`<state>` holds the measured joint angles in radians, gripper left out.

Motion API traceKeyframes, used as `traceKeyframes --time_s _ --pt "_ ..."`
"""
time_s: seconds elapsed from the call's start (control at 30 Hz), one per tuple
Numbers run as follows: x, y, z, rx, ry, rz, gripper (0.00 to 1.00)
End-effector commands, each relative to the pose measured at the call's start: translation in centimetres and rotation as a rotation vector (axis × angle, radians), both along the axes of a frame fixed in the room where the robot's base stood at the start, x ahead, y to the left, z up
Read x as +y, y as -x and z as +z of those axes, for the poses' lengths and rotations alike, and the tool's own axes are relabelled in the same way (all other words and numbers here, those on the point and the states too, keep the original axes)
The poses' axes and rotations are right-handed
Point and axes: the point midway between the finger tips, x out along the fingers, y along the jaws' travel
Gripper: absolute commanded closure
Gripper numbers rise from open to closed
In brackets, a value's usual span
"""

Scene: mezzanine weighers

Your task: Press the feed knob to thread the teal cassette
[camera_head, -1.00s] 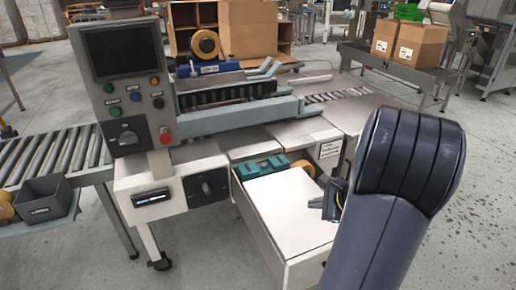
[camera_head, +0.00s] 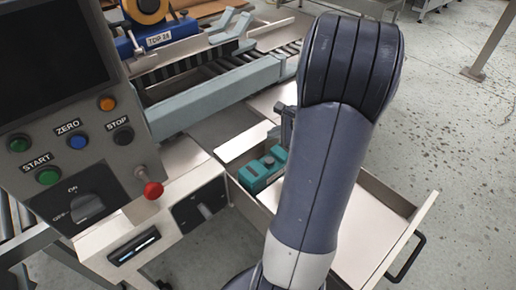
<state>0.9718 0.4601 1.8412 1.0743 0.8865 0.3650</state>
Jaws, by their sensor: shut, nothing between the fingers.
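The teal cassette (camera_head: 256,176) lies in the open drawer (camera_head: 375,222) of the weigher, near the drawer's inner left end. My gripper (camera_head: 283,132) is shut and empty, just beyond and above the cassette's right end. My arm hides part of the gripper, and I cannot tell whether it touches the cassette. No knob labelled feed can be made out. A black switch plate with a lever (camera_head: 200,207) is on the front, left of the drawer.
The yellow-reeled TOP printer (camera_head: 155,38) stands behind the conveyor (camera_head: 215,84). The drawer's black handle (camera_head: 408,256) sticks out at right.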

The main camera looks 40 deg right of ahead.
Motion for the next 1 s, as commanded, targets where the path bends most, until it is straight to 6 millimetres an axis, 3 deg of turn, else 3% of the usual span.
traceKeyframes --time_s 0.63,1.0 --pt "0.0 0.0 -0.5 0.0 0.0 0.0 1.0" --pt "0.0 0.0 -4.8 0.001 -0.001 0.0 1.0"
